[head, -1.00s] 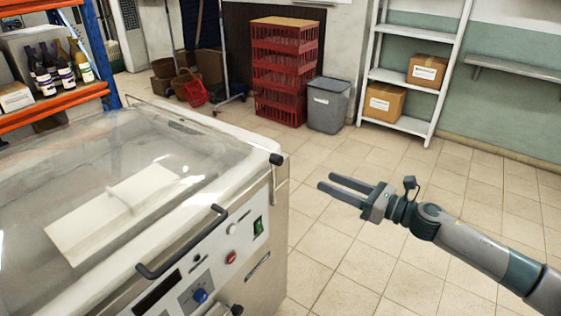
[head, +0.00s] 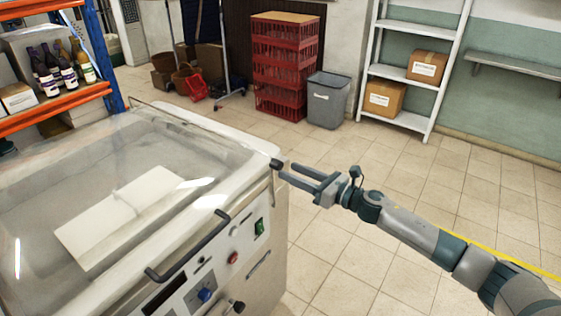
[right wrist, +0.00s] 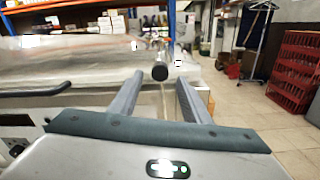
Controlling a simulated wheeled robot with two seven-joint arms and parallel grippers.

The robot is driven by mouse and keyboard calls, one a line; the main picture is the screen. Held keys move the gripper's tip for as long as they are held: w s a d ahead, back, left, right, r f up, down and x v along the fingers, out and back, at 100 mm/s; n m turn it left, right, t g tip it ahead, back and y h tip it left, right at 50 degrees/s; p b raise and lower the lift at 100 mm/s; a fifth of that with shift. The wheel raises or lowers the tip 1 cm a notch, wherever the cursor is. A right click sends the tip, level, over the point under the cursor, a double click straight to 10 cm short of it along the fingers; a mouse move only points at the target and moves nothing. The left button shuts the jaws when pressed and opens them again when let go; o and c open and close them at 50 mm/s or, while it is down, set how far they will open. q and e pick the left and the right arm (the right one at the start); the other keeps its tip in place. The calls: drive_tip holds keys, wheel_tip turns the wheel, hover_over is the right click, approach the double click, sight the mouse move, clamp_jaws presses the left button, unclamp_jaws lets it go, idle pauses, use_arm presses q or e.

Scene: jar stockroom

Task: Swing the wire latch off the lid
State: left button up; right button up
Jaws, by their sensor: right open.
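A machine with a clear domed lid (head: 110,140) fills the left of the head view; the lid is down. The wire latch with a black knob (head: 276,164) sits at the lid's right front corner. Its knob (right wrist: 160,73) also shows in the right wrist view, with a thin wire running down below it. My right gripper (head: 287,170) is open and empty, its fingertips close to the knob from the right. In the right wrist view the knob appears between the fingertips (right wrist: 160,80); I cannot tell whether they touch it. My left gripper is out of view.
A black handle (head: 188,248) runs along the lid's front edge, above the control panel. Red stacked crates (head: 284,65), a grey bin (head: 327,100) and white shelves with boxes (head: 385,97) stand at the back. The tiled floor to the right is clear.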

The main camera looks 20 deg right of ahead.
sight(281, 167)
drive_tip(key=shift+p+x, duration=0.7)
drive_tip(key=shift+x, duration=1.85)
clamp_jaws()
